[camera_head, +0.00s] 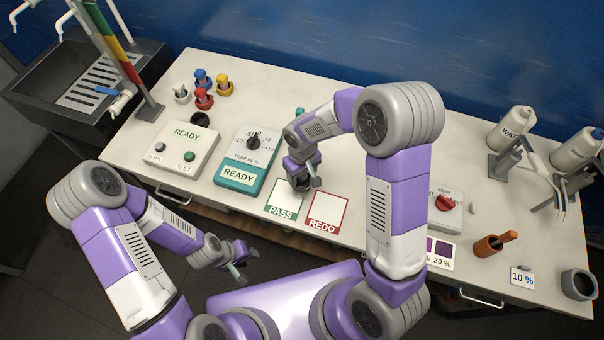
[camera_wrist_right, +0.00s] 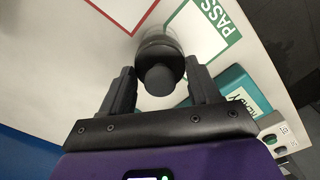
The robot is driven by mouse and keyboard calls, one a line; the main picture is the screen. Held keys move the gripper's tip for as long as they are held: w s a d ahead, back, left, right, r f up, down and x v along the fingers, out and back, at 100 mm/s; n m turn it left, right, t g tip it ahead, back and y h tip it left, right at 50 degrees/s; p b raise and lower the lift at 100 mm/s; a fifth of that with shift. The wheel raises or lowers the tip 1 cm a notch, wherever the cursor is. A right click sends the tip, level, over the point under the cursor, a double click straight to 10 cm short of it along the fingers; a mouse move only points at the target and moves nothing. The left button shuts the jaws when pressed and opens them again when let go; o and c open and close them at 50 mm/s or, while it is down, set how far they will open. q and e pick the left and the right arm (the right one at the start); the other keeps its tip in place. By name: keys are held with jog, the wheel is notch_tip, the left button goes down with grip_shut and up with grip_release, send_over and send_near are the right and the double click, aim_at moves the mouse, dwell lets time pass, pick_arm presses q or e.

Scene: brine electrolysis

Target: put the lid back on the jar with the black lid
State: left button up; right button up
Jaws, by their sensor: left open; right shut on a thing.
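My right gripper (camera_head: 302,180) is low over the PASS card area and shut on the black lid. In the right wrist view the black lid (camera_wrist_right: 160,57), with its round knob, sits between the two fingers. My left gripper (camera_head: 238,268) is open and empty, in front of the table's front edge.
Grey, blue, red and yellow topped pieces (camera_head: 203,88) stand at back left near a black round thing (camera_head: 200,119). A READY box (camera_head: 177,146) and teal trim device (camera_head: 246,160) lie left of the PASS card (camera_head: 281,211). The REDO card (camera_head: 326,212) is right of it.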

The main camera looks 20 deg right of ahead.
jog(key=o, duration=1.3)
jog(key=shift+r+p, duration=2.45)
jog(key=shift+r, duration=1.1)
jog(key=shift+c, duration=0.6)
grip_shut()
